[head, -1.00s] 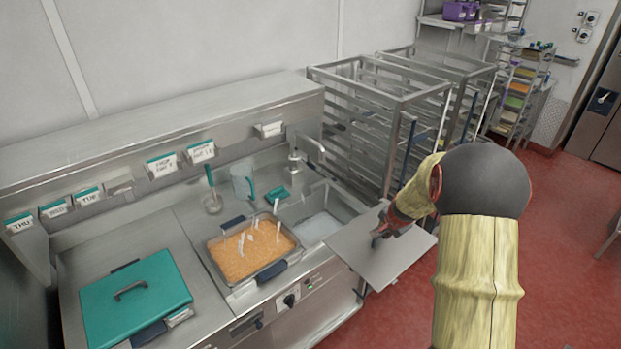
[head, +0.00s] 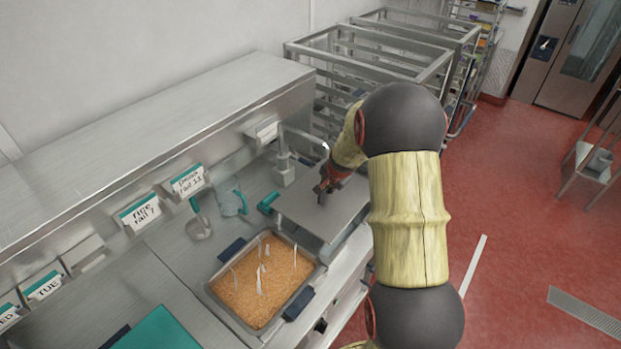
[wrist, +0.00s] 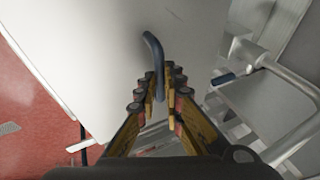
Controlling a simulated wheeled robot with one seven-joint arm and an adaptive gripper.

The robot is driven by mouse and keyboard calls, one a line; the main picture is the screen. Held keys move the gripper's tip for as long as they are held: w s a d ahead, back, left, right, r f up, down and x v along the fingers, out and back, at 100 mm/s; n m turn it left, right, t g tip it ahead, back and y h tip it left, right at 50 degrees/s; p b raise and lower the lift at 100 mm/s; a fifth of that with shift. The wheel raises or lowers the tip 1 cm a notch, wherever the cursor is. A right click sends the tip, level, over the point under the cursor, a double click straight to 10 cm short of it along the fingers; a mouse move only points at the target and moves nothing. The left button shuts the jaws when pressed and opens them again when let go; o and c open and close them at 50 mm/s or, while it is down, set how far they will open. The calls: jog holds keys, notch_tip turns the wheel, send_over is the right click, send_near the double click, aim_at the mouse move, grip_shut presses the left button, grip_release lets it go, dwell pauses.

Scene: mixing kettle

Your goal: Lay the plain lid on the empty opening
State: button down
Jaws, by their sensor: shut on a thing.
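The plain lid (head: 300,208) is a flat grey metal plate with a dark handle. It lies level over the place of the sink-like opening, right of the pan of orange food (head: 255,290). My gripper (head: 325,187) is shut on the lid's handle. In the wrist view my gripper (wrist: 160,90) has its fingers on both sides of the blue-grey handle (wrist: 154,55), with the pale lid (wrist: 95,40) beyond. The lid hides the opening, and I cannot tell whether it touches the rim.
A tap (head: 285,165) stands close behind the lid and shows at the right in the wrist view (wrist: 265,65). A clear jug (head: 230,198) stands to the left. Metal racks (head: 375,60) stand behind. A teal lid (head: 160,335) is at the front left.

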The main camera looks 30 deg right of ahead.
aim_at(327, 197)
jog(key=shift+w+f, duration=0.1)
jog(key=shift+w, duration=0.15)
jog(key=shift+s+f+b, duration=0.1)
jog(key=shift+f+b, duration=0.35)
jog(key=shift+b, duration=0.2)
notch_tip(327, 197, down, 4)
jog(key=b, duration=0.3)
jog(key=shift+f+b, duration=0.1)
jog(key=shift+b, duration=0.2)
jog(key=shift+f+b, duration=0.35)
jog(key=shift+f, duration=0.05)
jog(key=shift+f+b, duration=0.95)
jog(key=shift+f, duration=0.1)
jog(key=shift+f, duration=0.2)
jog(key=c, duration=1.8)
grip_release()
jog(key=shift+c, duration=0.2)
jog(key=shift+o, duration=0.8)
jog(key=shift+s+a+f, duration=0.1)
